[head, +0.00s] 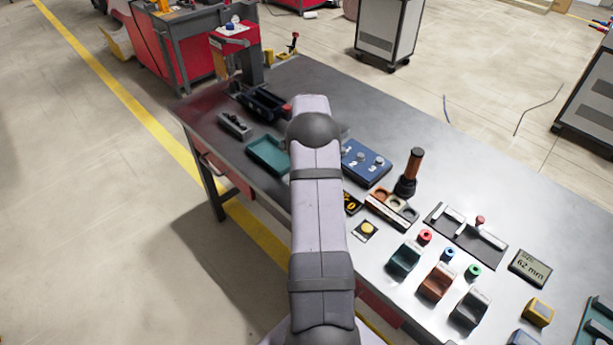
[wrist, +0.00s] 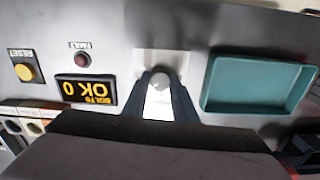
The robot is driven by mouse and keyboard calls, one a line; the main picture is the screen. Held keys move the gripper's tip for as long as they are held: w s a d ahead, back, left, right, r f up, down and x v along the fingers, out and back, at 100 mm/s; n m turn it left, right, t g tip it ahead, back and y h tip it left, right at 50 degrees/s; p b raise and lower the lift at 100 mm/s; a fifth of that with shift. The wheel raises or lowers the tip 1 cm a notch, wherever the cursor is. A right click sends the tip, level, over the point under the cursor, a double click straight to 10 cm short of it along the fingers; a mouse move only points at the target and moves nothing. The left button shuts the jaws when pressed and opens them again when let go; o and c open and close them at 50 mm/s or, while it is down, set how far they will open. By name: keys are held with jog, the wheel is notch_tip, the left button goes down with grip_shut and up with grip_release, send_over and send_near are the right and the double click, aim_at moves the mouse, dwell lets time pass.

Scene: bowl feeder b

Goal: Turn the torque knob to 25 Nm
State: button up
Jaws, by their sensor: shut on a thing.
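The torque knob (wrist: 160,76) shows in the wrist view as a round grey top in front of a pale plate (wrist: 184,60). My gripper (wrist: 160,84) has its two dark fingers on either side of the knob and is shut on it. No pointer or Nm marks can be read, so the knob's setting cannot be told. In the head view my own arm hides the knob and the gripper.
In the wrist view a teal tray (wrist: 258,110) lies to the right. A display reading "BOLTS OK 0" (wrist: 86,90), a dark red FAULT lamp (wrist: 82,59) and a yellow RESET button (wrist: 25,72) are left. A blue numbered block (head: 366,163) stands right of my arm in the head view.

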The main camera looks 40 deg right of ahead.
jog(key=m, duration=0.4)
jog(key=shift+m, duration=1.9)
jog(key=o, duration=1)
jog(key=shift+o, duration=0.2)
jog(key=shift+r+b, duration=0.1)
jog(key=shift+b, duration=0.2)
jog(key=shift+r+b, duration=0.9)
jog(key=shift+r, duration=2.75)
